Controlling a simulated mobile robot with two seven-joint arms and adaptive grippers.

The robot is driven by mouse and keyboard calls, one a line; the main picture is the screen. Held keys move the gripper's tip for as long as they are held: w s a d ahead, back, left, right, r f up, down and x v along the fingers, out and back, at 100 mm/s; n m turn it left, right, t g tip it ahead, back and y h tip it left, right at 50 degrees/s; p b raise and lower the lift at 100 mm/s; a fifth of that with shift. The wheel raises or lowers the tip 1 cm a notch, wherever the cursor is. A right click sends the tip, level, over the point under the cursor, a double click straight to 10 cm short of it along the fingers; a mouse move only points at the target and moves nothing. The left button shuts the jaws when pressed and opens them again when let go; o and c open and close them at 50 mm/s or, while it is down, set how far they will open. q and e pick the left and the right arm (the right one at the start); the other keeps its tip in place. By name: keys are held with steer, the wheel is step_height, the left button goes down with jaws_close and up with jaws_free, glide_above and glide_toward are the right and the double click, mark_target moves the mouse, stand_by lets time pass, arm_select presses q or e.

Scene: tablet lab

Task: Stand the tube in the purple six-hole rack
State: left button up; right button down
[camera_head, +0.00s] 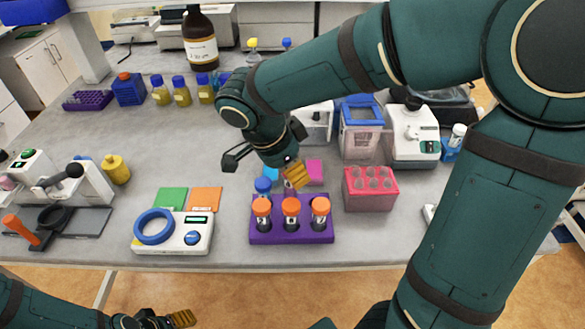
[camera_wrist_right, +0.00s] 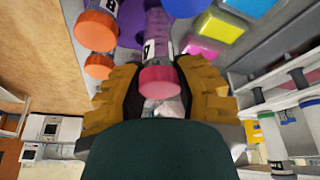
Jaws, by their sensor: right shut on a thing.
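The purple six-hole rack (camera_head: 290,238) stands near the table's front edge. Three orange-capped tubes fill its front row, and a blue-capped tube (camera_head: 263,185) stands at its back left. My right gripper (camera_head: 293,178) is over the back of the rack. In the right wrist view the gripper (camera_wrist_right: 156,78) is shut on a tube with a pinkish-red cap (camera_wrist_right: 158,80). The tube's far end points toward the purple rack; I cannot tell whether it is in a hole. My left gripper (camera_head: 168,319) is low at the bottom left, away from the rack; its opening is unclear.
A pink rack (camera_head: 370,198) stands right of the purple one. A scale with a blue ring (camera_head: 172,232) is on the left, with green (camera_head: 170,199) and orange (camera_head: 205,199) notes behind it. Bottles and devices line the back. The table's left middle is clear.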

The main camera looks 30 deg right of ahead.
steer(key=shift+f, duration=0.25)
stand_by(0.3)
steer(key=shift+f+b, duration=0.3)
steer(key=shift+b, duration=0.2)
steer(key=shift+f, duration=0.45)
steer(key=shift+f, duration=0.3)
steer(key=shift+f, duration=0.6)
stand_by(0.9)
steer(key=c, duration=0.7)
jaws_free()
steer(key=shift+o, duration=0.2)
